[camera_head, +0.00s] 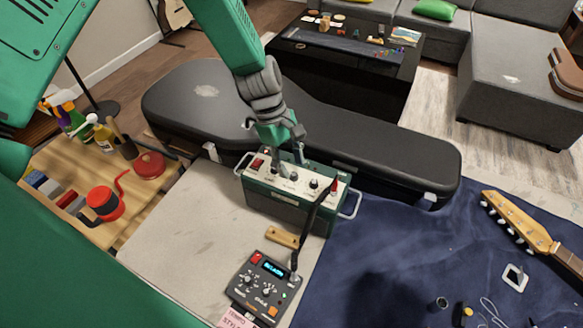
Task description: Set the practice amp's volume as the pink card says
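The practice amp (262,200) is a green box with a pale top panel and side handles, standing at the centre on a light grey surface. Its panel has several knobs, a red switch at the left end and a red pointed part at the right end. My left gripper (275,165) reaches down from above to the left half of the panel. Its fingertips are at or just above a knob; contact and finger opening are unclear. The pink card (234,319) lies at the bottom edge, partly cut off; "TEMPO" and "STYLE" seem to show. My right gripper is not in view.
A dark pedal (264,287) with a lit display stands in front, a black cable running from it to the amp. A black guitar case (380,158) lies behind. A wooden bench (135,215) with bottles and red items is left. A blue cloth (400,255) with a guitar neck is right.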

